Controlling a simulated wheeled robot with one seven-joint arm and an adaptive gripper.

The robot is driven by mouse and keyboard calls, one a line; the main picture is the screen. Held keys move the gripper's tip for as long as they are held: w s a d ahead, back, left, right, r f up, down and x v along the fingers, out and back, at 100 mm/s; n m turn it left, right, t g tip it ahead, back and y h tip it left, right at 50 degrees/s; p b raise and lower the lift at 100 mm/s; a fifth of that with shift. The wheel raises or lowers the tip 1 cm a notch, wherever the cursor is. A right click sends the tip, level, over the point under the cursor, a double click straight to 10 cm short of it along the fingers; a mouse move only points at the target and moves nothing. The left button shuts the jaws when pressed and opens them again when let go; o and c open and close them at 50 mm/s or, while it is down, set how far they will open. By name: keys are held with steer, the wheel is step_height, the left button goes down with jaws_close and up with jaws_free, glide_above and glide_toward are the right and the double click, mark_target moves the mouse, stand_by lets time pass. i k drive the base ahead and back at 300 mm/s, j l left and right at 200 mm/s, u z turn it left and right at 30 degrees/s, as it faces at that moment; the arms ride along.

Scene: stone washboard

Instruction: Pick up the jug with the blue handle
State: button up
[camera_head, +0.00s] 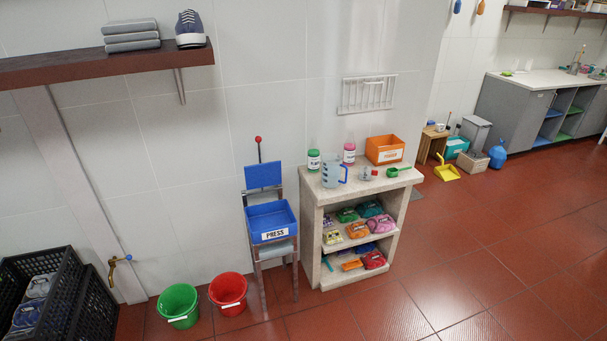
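A clear bluish jug with a blue handle (332,173) stands upright on top of the stone washboard unit (318,196), near its left front. The handle is on the jug's right side. A green-labelled jar (313,160) stands just behind the jug to the left, and a pink-lidded jar (349,153) stands behind it to the right. My gripper is not in view, so its state and its distance to the jug are hidden.
Right of the jug are a small cup (368,174), a green scoop (398,171) and an orange box (385,149). A blue PRESS bin (271,221) sits on a chair to the left. Green (179,306) and red (228,293) buckets stand on the floor. The right foreground floor is clear.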

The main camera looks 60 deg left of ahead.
mark_target(335, 173)
steer(key=u, duration=2.05)
steer(key=z, duration=2.4)
steer(key=u, duration=2.4)
steer(key=i+l, duration=0.1)
steer(key=i, duration=1.5)
steer(key=l+u, duration=0.05)
